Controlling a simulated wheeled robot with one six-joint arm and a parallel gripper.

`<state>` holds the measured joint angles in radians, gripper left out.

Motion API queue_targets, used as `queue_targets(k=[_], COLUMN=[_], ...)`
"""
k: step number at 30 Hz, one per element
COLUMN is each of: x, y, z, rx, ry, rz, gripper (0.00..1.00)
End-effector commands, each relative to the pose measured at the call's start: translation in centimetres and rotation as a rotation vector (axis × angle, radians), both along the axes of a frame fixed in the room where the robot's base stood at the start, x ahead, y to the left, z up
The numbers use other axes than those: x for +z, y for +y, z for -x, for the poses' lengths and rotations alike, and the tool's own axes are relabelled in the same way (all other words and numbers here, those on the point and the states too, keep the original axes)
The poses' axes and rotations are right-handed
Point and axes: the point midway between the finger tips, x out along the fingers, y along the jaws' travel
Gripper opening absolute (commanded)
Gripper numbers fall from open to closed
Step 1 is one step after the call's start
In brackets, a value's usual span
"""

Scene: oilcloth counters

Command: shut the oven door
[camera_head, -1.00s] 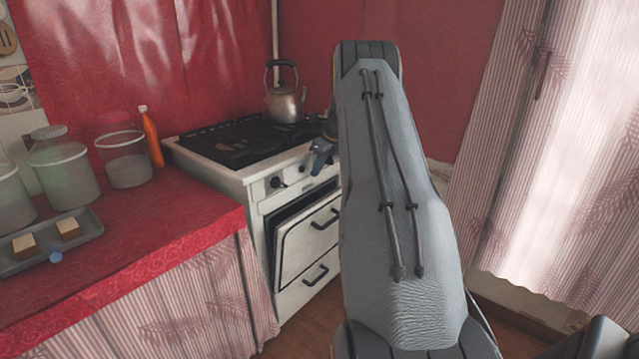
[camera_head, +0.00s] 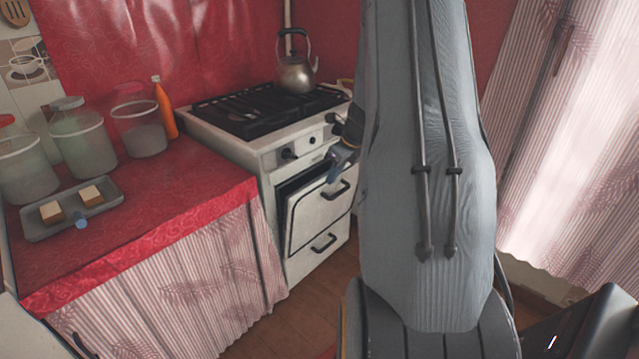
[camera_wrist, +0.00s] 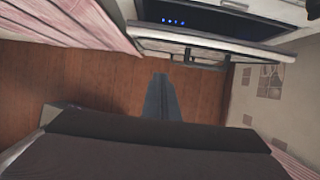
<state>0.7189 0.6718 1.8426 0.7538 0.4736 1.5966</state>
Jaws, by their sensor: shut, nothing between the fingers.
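The white oven door (camera_head: 318,216) is partly open at the front of the stove (camera_head: 275,158). Its top edge leans out and a dark gap shows above it; its black handle (camera_head: 336,190) faces outward. In the wrist view the door (camera_wrist: 170,47) is seen from above, with the dark oven opening behind it. My gripper (camera_head: 338,172) is shut and empty, in front of the stove near the door's top right, partly hidden by my arm. In the wrist view the gripper (camera_wrist: 160,78) points toward the door's outer face, apparently just short of it.
A kettle (camera_head: 296,75) stands on the hob. Left of the stove is a red-covered counter (camera_head: 190,207) with jars (camera_head: 82,140), an orange bottle (camera_head: 165,108) and a tray (camera_head: 105,203). A lower drawer (camera_head: 318,257) sits under the door. Wooden floor (camera_wrist: 60,85) is clear before the stove.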

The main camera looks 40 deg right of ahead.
Motion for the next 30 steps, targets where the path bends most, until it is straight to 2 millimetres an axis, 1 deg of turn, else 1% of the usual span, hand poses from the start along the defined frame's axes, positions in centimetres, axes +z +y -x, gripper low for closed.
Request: queue_targets(k=[5,15,17,21,23,27,30], x=[-2.1,-8.2,-9.1,-8.5,-8.4,-8.3,-8.3], y=[0.2,0.7,0.7,1.1,1.1,1.3,1.4], z=[-0.8,-3.5,-3.9,-6.0,-6.7,-7.6,-7.8], rx=[0.000,0.001,0.001,0.004,0.002,0.001,-0.001], ry=[0.003,0.002,0.002,-0.001,-0.001,0.000,0.000], rz=[-0.003,-0.002,-0.001,0.001,0.001,-0.001,-0.001], gripper=[0.00,0.00,0.00,0.00,0.00,0.00,0.00])
